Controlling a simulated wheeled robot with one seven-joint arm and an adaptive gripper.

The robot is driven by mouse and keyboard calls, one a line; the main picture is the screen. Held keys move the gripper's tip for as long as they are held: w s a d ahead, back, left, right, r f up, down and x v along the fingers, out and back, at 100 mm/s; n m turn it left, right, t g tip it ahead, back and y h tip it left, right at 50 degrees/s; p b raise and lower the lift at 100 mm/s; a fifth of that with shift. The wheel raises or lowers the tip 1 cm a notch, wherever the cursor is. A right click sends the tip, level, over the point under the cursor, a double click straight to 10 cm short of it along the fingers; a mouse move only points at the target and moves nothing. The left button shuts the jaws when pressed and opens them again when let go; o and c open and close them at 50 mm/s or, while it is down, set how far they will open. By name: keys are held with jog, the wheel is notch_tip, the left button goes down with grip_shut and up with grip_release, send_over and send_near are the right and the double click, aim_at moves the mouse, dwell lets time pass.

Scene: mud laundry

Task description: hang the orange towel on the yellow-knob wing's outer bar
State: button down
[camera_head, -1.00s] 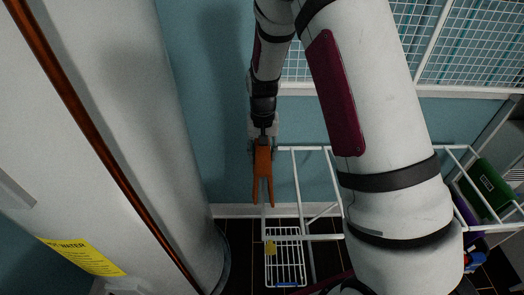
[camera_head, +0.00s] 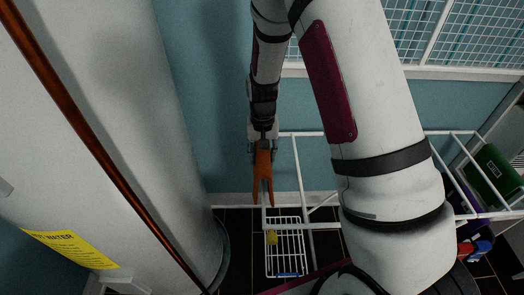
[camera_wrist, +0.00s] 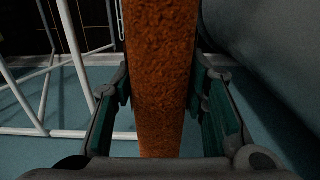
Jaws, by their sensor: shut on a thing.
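My gripper (camera_head: 263,147) is shut on the orange towel (camera_head: 263,172). The towel hangs from it as a narrow folded strip with its lower end split in two. In the wrist view the towel (camera_wrist: 160,70) passes between my two fingers (camera_wrist: 165,100). The white drying rack (camera_head: 298,165) stands below and to the right.
A large white cylinder (camera_head: 110,130) with a copper pipe (camera_head: 95,140) and a yellow label (camera_head: 68,249) stands at the left. A blue wall is behind. A green box (camera_head: 492,172) is at the right. My arm hides the rack's middle.

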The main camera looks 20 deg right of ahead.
jog(key=shift+f+b, duration=2.7)
jog(key=shift+f, duration=1.85)
jog(key=c, duration=0.9)
grip_release()
jog(key=shift+o, duration=0.9)
jog(key=shift+r+p, duration=2.3)
jog(key=shift+r, duration=1.25)
notch_tip(320, 180, up, 12)
jog(key=shift+r, duration=0.1)
